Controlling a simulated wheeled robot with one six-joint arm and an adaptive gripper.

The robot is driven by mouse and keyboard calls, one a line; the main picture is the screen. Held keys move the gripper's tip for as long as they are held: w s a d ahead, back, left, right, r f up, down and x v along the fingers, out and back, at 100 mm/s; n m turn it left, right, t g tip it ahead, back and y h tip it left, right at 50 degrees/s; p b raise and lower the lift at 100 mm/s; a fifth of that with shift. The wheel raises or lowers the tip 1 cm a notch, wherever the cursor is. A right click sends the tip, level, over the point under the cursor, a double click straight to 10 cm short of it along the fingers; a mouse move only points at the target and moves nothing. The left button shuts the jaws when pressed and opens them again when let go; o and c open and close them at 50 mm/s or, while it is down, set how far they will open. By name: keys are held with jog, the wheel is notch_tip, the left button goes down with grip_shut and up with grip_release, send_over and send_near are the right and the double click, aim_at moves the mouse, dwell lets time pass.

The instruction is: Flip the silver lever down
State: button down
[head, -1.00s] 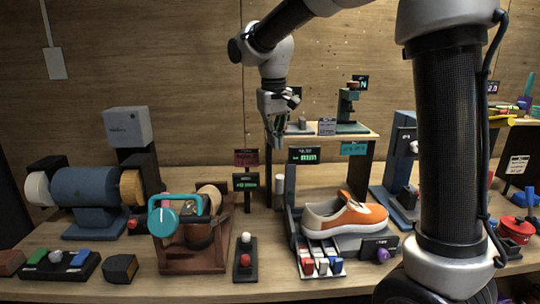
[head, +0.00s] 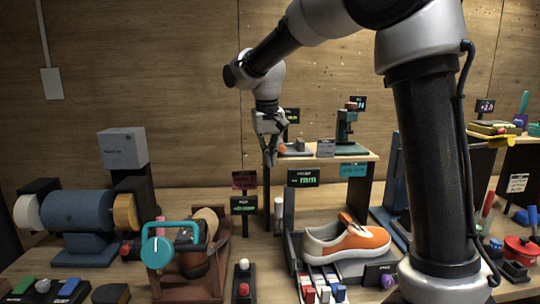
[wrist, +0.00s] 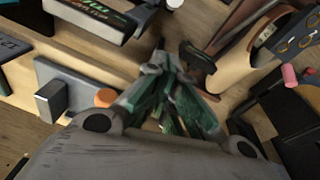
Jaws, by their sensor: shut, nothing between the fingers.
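My gripper (head: 270,157) hangs in front of the left end of the raised shelf, above the bench, with its fingers pointing down. In the wrist view its green-padded fingers (wrist: 166,108) are together and empty. A slim silver upright post (head: 278,216) stands on the bench left of the sneaker; it may be the silver lever, but I cannot tell for sure. It is below my gripper in the head view and apart from it. The orange and white sneaker (head: 345,240) rests on its dark stand.
The raised shelf (head: 325,158) holds a grey plate with a block (wrist: 51,98) and an orange knob (wrist: 105,97), close to my fingers in the wrist view. A wooden stand with a teal handle (head: 170,231) and a blue motor (head: 78,218) stand left.

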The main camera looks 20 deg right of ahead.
notch_tip(320, 180, down, 8)
jog(key=s, duration=0.3)
jog(key=shift+d, duration=0.3)
jog(key=shift+r, duration=0.1)
